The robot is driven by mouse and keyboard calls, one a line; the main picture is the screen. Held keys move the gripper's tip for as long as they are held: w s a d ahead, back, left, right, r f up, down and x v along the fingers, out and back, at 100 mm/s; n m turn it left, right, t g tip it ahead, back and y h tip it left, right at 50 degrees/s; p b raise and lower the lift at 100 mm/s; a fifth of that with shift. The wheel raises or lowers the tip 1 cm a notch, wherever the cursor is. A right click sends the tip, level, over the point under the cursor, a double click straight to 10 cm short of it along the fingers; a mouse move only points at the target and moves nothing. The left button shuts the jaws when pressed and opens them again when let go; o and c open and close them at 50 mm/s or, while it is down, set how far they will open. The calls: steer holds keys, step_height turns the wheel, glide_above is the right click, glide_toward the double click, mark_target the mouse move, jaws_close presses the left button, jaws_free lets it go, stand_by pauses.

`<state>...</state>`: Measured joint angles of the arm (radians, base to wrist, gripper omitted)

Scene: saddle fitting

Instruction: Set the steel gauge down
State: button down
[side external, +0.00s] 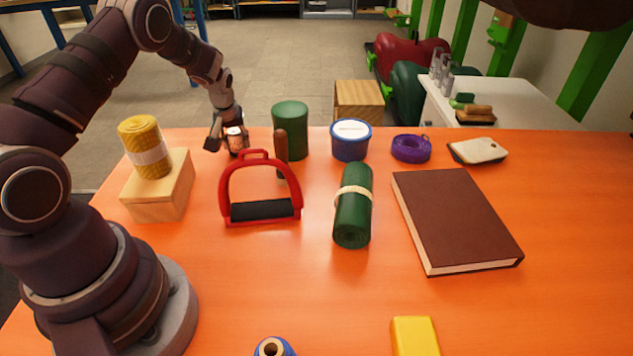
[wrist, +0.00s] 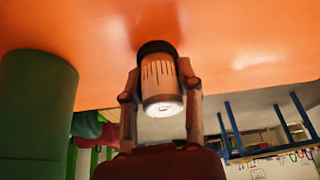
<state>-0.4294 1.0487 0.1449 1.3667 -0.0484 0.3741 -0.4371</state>
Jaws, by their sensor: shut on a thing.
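The steel gauge (wrist: 161,82) is a short pale cylinder with dark tick marks and a black far end. My gripper (wrist: 161,98) is shut on it, with one finger on each side. In the side view my gripper (side external: 231,140) holds the gauge (side external: 235,133) near the far edge of the orange table (side external: 300,290). It is left of the dark green cylinder (side external: 290,130) and behind the red stirrup (side external: 260,176). In the wrist view the black end is against the orange surface in the picture; I cannot tell whether it touches.
A yellow roll (side external: 146,147) stands on a wooden block (side external: 160,190) to the left. A brown-handled tool (side external: 281,152), blue tub (side external: 351,141), purple strap (side external: 411,149), green roll (side external: 353,207) and brown book (side external: 455,217) lie rightward.

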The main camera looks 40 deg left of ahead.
steer(key=c, duration=0.7)
jaws_free()
steer(key=shift+c, duration=0.2)
steer(key=v, duration=1.2)
steer(key=s+d+r+m+t+h, duration=0.2)
steer(key=s+d+r+m, duration=0.3)
steer(key=d+r, duration=0.45)
steer(key=s+d+m+h, duration=0.1)
steer(key=s+d+m, duration=0.4)
steer(key=s+d, duration=0.2)
steer(key=shift+s+d+f+m+t+h, duration=0.3)
steer(key=shift+d+m+t+h, duration=0.1)
steer(key=shift+d, duration=0.3)
